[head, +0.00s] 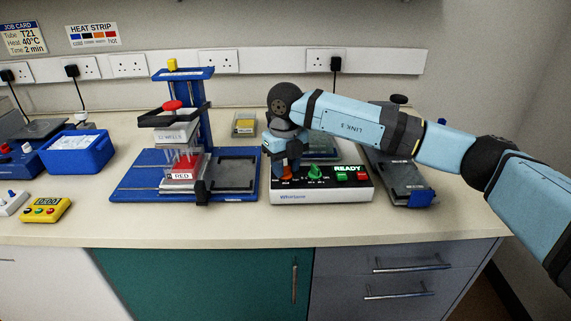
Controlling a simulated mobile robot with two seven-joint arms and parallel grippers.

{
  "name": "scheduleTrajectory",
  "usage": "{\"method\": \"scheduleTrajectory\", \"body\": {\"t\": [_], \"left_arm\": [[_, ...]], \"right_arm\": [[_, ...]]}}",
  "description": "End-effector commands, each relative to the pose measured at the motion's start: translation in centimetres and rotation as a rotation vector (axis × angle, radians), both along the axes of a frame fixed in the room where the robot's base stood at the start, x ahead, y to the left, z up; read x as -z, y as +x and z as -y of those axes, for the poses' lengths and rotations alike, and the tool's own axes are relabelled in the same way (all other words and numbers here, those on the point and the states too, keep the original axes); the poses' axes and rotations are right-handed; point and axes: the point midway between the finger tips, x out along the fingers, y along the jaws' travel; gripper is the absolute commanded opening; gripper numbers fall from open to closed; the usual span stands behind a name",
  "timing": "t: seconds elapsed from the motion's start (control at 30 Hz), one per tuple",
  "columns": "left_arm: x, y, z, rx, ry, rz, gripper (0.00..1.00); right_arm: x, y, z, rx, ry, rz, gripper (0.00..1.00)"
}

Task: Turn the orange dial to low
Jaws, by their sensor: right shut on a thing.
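The orange dial (287,179) is on the front left of a white and black control unit (322,195). Only a little orange shows below my gripper, and its pointer and marks are hidden or too small to read. My right gripper (287,171) reaches down from above and is shut on the orange dial. A green dial (315,172) sits just right of it on the same panel. My left gripper is not in view.
The unit shows a READY display (347,169) above green and red buttons. A blue press stand (125,185) stands to the left, a grey device with a blue end (421,198) to the right. A blue bin (77,155) and yellow timer (46,210) are far left. The bench front is clear.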

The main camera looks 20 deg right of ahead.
Motion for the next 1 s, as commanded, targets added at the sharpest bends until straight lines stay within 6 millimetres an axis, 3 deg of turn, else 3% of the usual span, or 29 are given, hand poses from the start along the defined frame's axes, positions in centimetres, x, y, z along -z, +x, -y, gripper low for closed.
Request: {"method": "scheduleTrajectory", "body": {"t": [0.5,0.53,0.6,1.0], "left_arm": [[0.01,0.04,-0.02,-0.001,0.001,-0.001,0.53],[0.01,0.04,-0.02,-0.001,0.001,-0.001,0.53],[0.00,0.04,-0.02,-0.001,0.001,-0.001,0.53],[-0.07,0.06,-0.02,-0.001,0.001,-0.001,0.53]], "right_arm": [[-0.16,0.08,0.03,0.019,0.001,0.003,0.10],[-0.16,0.08,0.03,0.019,0.001,0.003,0.41],[-0.15,0.08,0.03,0.019,0.001,0.003,0.57],[-0.88,0.05,0.01,0.017,0.000,0.002,0.60]]}}
